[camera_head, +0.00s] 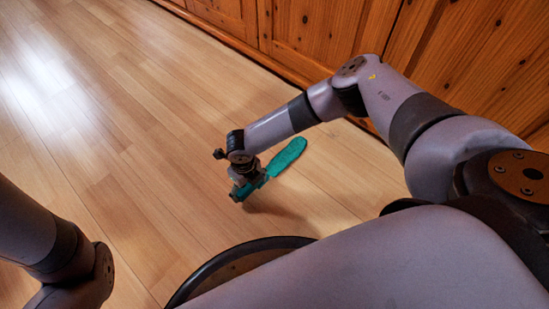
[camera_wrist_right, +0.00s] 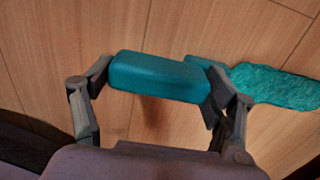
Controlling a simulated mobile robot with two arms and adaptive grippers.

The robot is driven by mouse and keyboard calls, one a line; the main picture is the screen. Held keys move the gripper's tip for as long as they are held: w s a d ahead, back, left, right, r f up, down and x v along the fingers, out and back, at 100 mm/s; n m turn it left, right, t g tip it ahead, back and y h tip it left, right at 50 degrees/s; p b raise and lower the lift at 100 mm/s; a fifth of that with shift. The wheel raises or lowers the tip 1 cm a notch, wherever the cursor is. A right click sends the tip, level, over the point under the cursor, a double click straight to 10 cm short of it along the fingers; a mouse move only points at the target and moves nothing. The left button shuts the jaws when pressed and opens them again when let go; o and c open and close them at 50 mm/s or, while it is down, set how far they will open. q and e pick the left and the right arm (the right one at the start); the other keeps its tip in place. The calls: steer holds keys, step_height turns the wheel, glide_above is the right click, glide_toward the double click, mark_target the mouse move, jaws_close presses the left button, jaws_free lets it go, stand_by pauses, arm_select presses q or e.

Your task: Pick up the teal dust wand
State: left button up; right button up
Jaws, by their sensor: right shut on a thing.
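The teal dust wand (camera_head: 286,157) shows in the head view in the middle of the floor area, with its flat, wide head pointing up and right. My right gripper (camera_head: 247,185) is at its handle end. In the right wrist view the wand's block-like teal handle (camera_wrist_right: 160,77) lies between the two fingers of my right gripper (camera_wrist_right: 158,85), which is shut on it. The textured head (camera_wrist_right: 275,86) extends to the right beyond the right finger. A shadow lies on the floor below the handle; I cannot tell how high it is held. My left gripper is out of view.
A wooden floor (camera_head: 120,130) spreads out to the left and is clear. Wooden panelled cabinet fronts (camera_head: 320,35) run along the top right, behind my right arm. Part of my left arm shows at the lower left.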

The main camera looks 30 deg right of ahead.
steer(key=shift+c, duration=0.8)
steer(key=shift+r, duration=0.1)
